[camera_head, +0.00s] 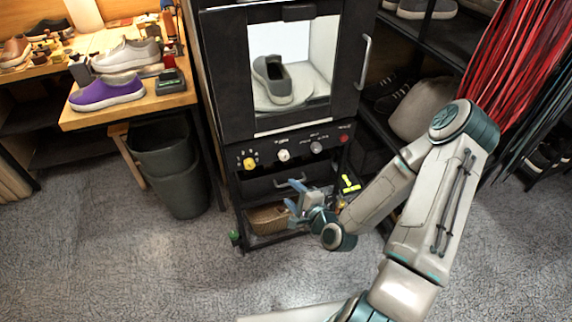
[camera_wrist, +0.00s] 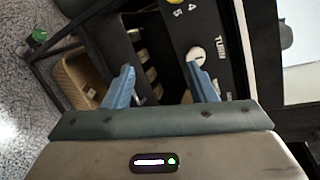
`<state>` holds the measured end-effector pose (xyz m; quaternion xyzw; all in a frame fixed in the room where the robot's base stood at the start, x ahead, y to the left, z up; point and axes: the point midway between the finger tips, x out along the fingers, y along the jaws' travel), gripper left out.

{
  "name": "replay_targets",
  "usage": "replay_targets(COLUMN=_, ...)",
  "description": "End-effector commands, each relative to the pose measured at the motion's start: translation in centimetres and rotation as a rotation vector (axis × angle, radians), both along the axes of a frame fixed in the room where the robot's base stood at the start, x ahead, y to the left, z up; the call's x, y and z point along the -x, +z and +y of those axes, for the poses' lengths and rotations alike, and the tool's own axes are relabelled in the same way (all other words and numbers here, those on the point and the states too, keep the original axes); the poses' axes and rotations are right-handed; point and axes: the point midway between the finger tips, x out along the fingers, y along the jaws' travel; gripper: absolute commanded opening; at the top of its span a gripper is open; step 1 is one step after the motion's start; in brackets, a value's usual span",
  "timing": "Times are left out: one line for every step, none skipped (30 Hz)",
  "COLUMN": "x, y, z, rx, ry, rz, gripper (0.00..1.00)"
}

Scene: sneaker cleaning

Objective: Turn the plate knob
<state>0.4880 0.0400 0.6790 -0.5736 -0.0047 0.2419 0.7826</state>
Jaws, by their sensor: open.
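The black cleaning cabinet (camera_head: 222,75) has a front panel with a yellow knob (camera_head: 250,163), a white knob (camera_head: 284,155) and a grey knob (camera_head: 316,147). In the wrist view the white knob (camera_wrist: 195,54) has lettering beside it that begins "TURN". Inside the cabinet, a grey shoe (camera_head: 271,80) rests on a round pale plate (camera_head: 296,98). My gripper (camera_head: 298,200) is open and empty, below the panel in the head view. In the wrist view its blue fingers (camera_wrist: 160,68) are apart, and the right fingertip appears close to the white knob. Contact cannot be told.
A red button (camera_head: 344,138) is at the panel's right end. Below are a drawer handle (camera_head: 291,183) and a wicker basket (camera_head: 268,220). A dark bin (camera_head: 180,190) stands left. Shoe shelves (camera_head: 455,45) and hanging red laces (camera_head: 515,60) are right.

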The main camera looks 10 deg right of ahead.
Motion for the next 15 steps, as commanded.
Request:
replay_targets(x=0.0, y=-0.6, z=-0.2, rx=-0.096, ry=-0.054, rz=-0.017, gripper=0.52)
replay_targets(x=0.0, y=-0.5, z=-0.4, rx=-0.149, ry=-0.085, rz=-0.032, gripper=0.52)
replay_targets(x=-0.1, y=-0.3, z=-0.6, rx=-0.214, ry=-0.122, rz=-0.049, gripper=0.52)
replay_targets(x=-0.1, y=-0.2, z=-0.8, rx=-0.258, ry=-0.149, rz=-0.062, gripper=0.52)
replay_targets(x=-0.1, y=-0.1, z=-1.1, rx=-0.299, ry=-0.174, rz=-0.074, gripper=0.52)
replay_targets(x=-0.1, y=0.1, z=-1.4, rx=-0.347, ry=-0.203, rz=-0.090, gripper=0.52)
replay_targets(x=-0.1, y=0.2, z=-1.6, rx=-0.380, ry=-0.222, rz=-0.099, gripper=0.52)
replay_targets(x=-0.1, y=0.3, z=-1.8, rx=-0.405, ry=-0.239, rz=-0.109, gripper=0.52)
replay_targets(x=-0.1, y=0.4, z=-2.0, rx=-0.435, ry=-0.257, rz=-0.119, gripper=0.52)
replay_targets(x=-0.1, y=0.5, z=-2.1, rx=-0.453, ry=-0.268, rz=-0.125, gripper=0.52)
replay_targets(x=-0.1, y=0.5, z=-2.3, rx=-0.465, ry=-0.275, rz=-0.129, gripper=0.52)
replay_targets(x=-0.1, y=0.6, z=-2.4, rx=-0.477, ry=-0.283, rz=-0.134, gripper=0.52)
replay_targets(x=-0.1, y=0.6, z=-2.4, rx=-0.483, ry=-0.287, rz=-0.137, gripper=0.52)
replay_targets(x=-0.2, y=0.6, z=-2.4, rx=-0.485, ry=-0.288, rz=-0.139, gripper=0.52)
replay_targets(x=-0.3, y=0.6, z=-2.4, rx=-0.487, ry=-0.289, rz=-0.140, gripper=0.52)
